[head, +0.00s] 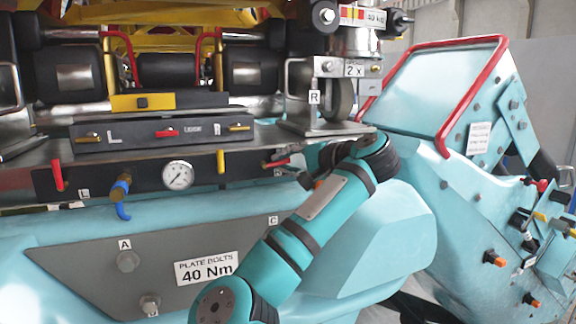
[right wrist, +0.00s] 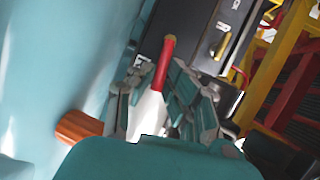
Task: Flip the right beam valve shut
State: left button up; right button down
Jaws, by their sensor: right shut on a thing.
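The right beam valve has a red-tipped lever (head: 276,163) at the right end of the dark beam panel (head: 130,180). In the head view the lever lies close to sideways, slightly tilted. My right gripper (head: 308,172) is at this lever, partly hidden by my own arm. The valve's pivot is hard to make out. My left gripper is not in view.
The same panel carries another red lever (head: 57,172) hanging down at left, a blue-handled brass valve (head: 121,190), a pressure gauge (head: 178,175) and a small yellow lever (head: 220,161). A black box (head: 150,133) with small levers sits above. A steel bracket (head: 315,126) stands close above my right gripper.

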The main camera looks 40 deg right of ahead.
jog(key=n+h, duration=0.1)
jog(key=r+n+g+h, duration=0.1)
jog(key=n, duration=0.1)
jog(key=shift+w+a+r, duration=0.1)
jog(key=shift+a+r, duration=0.15)
jog(key=shift+a, duration=0.05)
jog(key=n+h, duration=0.1)
jog(key=a+r+n, duration=0.1)
jog(key=n+g+h+p, duration=0.1)
jog(key=shift+w+a+r+n+h, duration=0.2)
jog(key=shift+a+r+n+h, duration=0.1)
jog(key=shift+n, duration=0.1)
jog(key=shift+w+a+r+n+g+h, duration=0.15)
jog(key=shift+a+n+g+h, duration=0.15)
jog(key=shift+a+n+h, duration=0.35)
jog(key=shift+w+a+n+h+p, duration=0.1)
jog(key=shift+a+n+h+p, duration=0.2)
jog(key=shift+n+h, duration=0.3)
jog(key=shift+a+n+h+p, duration=0.25)
jog(key=shift+n+h, duration=0.1)
jog(key=shift+n, duration=0.4)
jog(key=c, duration=1.4)
grip_release()
jog(key=shift+a+r, duration=0.1)
jog(key=shift+o, duration=0.2)
